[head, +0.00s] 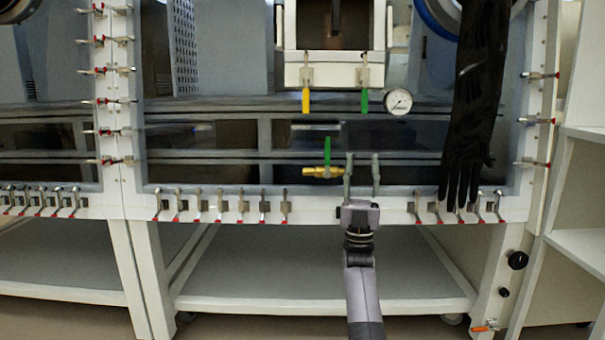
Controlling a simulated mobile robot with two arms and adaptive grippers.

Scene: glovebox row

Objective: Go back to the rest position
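My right gripper (362,172) is in the head view, in front of the lower edge of the glovebox (300,203). Its arm comes up from the bottom of the picture. Its two fingers point up in the picture and stand apart, with nothing seen between them. A brass valve (320,172) with a green handle appears just left of the fingers; I cannot tell whether they touch. My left gripper is not in view.
A black glove (472,110) hangs at right. A pressure gauge (398,101) and yellow (306,100) and green (365,101) handles sit above the gripper. Clamps line the frame. A grey shelf (300,265) is below; white shelving (585,190) stands at far right.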

